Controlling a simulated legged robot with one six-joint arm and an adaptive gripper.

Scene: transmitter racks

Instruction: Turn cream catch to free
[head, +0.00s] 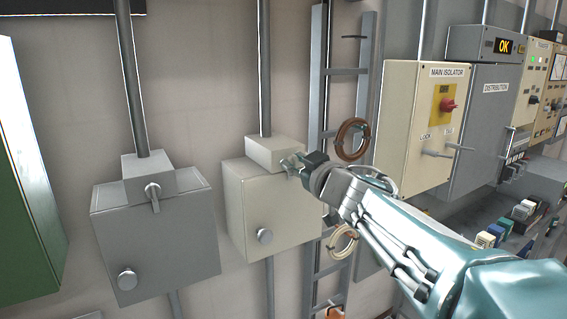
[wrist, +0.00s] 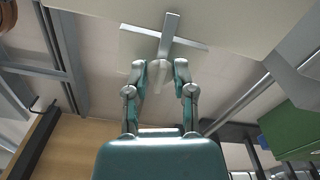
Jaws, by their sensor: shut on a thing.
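The cream box (head: 255,210) hangs on the wall in the middle of the head view, with a smaller cream block (head: 268,150) on top and a round knob (head: 264,235) low on its front. My gripper (head: 289,164) is at the block's right front, where the cream catch sits. It mostly hides the catch there. In the wrist view the catch (wrist: 167,35) shows as a pale bar crossed by another flat bar. Its lower end lies between my two fingers (wrist: 160,78), which are shut on it.
A grey box (head: 155,245) with its own lever (head: 152,196) and knob hangs to the left. A ladder-like rack (head: 318,110) with coiled cables (head: 352,138) stands behind my arm. The main isolator cabinet (head: 410,130) is to the right. A green cabinet (head: 25,190) edges the far left.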

